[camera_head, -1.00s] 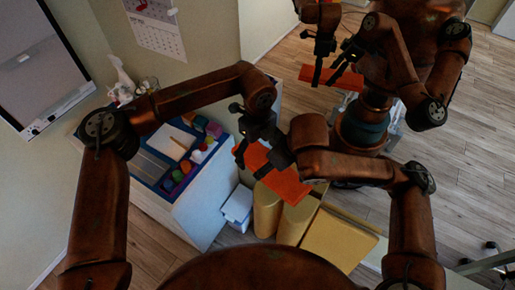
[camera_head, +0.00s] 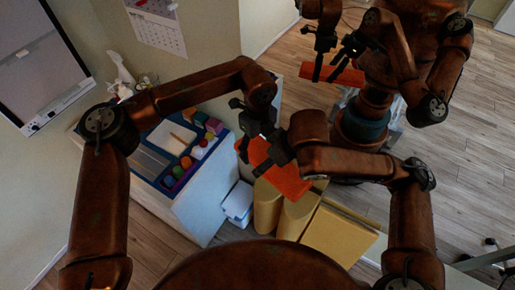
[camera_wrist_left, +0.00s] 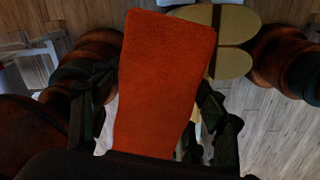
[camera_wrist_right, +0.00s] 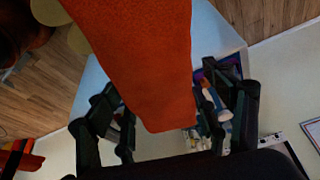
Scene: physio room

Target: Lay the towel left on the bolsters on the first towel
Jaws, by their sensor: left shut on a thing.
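An orange-red towel (camera_head: 284,178) hangs in the air above the yellow bolsters (camera_head: 267,206). My left gripper (camera_head: 253,140) is shut on the towel near its upper end. The towel fills the middle of the left wrist view (camera_wrist_left: 165,80), running out from between the fingers. My right gripper (camera_head: 281,154) is close beside it at the towel. In the right wrist view the towel (camera_wrist_right: 140,60) reaches in between the two fingers, but their grip on it is unclear. I cannot pick out a separate first towel with certainty.
A white cabinet (camera_head: 205,197) with a tray of coloured items (camera_head: 160,167) stands left of the bolsters. A white box (camera_head: 239,202) and a yellow block (camera_head: 338,237) are beside them. A robot shape (camera_head: 375,85) with another orange piece (camera_head: 345,77) is behind, possibly a reflection.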

